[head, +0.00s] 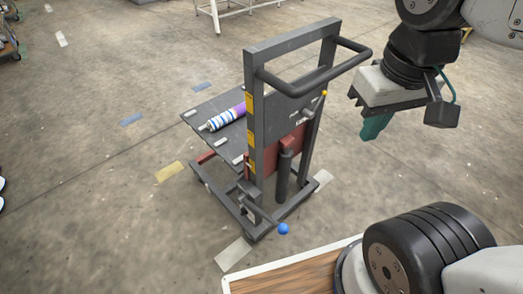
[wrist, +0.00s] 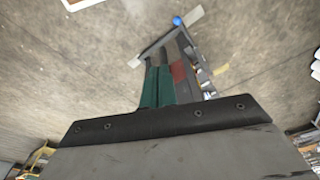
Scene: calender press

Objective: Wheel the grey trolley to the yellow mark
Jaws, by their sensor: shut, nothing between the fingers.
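The grey trolley (head: 290,45) stands on the concrete floor in the middle of the head view, with an upright frame, a looped push handle (head: 352,62) and a flat platform. A purple, white and blue roll (head: 222,118) lies on the platform. The yellow mark (head: 170,172) is a floor strip just left of the trolley, apart from its base. My gripper (head: 374,128) has green fingers, shut and empty, right of the handle and not touching it. In the wrist view my gripper (wrist: 157,72) partly covers the trolley (wrist: 178,70), whose blue ball (wrist: 177,21) shows beyond.
Blue floor strips (head: 131,120) lie left of the trolley, and whitish strips (head: 233,254) lie near its base. A wood-topped surface with a white edge (head: 290,264) is at the bottom. A white-legged stand (head: 217,18) is at the back. The floor at left is mostly clear.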

